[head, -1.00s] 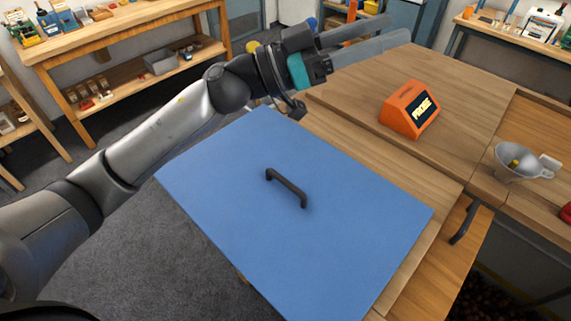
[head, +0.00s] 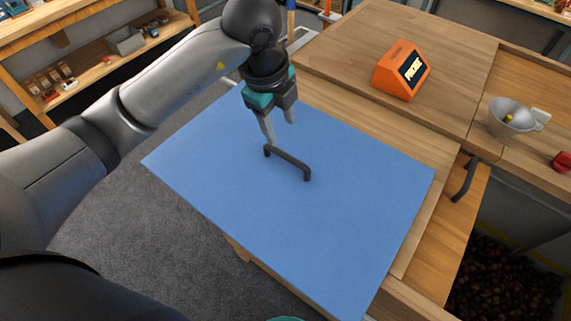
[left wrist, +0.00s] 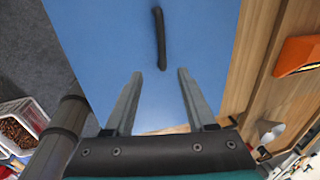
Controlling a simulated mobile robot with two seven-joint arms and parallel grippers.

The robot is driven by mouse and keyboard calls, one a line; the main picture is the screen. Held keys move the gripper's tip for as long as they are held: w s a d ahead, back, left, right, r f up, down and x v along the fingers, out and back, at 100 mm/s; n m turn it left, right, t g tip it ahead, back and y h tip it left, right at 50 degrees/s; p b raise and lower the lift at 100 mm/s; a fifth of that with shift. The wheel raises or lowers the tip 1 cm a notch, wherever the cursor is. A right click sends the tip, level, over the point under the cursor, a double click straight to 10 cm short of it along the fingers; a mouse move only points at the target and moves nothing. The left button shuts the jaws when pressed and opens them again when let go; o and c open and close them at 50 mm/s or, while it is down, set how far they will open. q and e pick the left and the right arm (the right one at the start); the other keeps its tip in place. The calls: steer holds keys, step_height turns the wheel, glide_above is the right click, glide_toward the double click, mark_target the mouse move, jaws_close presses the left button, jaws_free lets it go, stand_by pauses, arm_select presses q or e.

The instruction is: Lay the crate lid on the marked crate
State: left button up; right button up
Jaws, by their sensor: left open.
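The crate lid (head: 340,215) is a flat blue board with a black bar handle (head: 288,162) in its middle. It lies tilted in the head view, partly over the wooden bench. My left gripper (head: 280,131) is open and points down over the lid, just behind the handle's far end, with nothing between its fingers. In the left wrist view the lid (left wrist: 110,40) and handle (left wrist: 159,38) lie ahead of the open fingers (left wrist: 160,74). I cannot make out a marked crate; the lid hides what is beneath it.
An orange device (head: 401,70) with a display and a funnel (head: 508,117) stand on the bench (head: 450,60). A red object (head: 562,161) is at the right edge. A bin of chestnuts (head: 500,285) is at lower right. The left wrist view shows a white crate of chestnuts (left wrist: 40,112).

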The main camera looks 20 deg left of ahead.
arm_select(q)
glide_toward(290, 157)
steer(key=x, duration=0.5)
steer(key=shift+s+a+f+p, duration=0.1)
steer(key=shift+s+f+p, duration=0.1)
steer(key=shift+p, duration=0.15)
steer(key=shift+p+x, duration=0.4)
steer(key=shift+x, duration=2.35)
steer(key=shift+w, duration=0.15)
steer(key=shift+c, duration=0.4)
steer(key=shift+r, duration=0.1)
jaws_close()
steer(key=shift+w, duration=0.1)
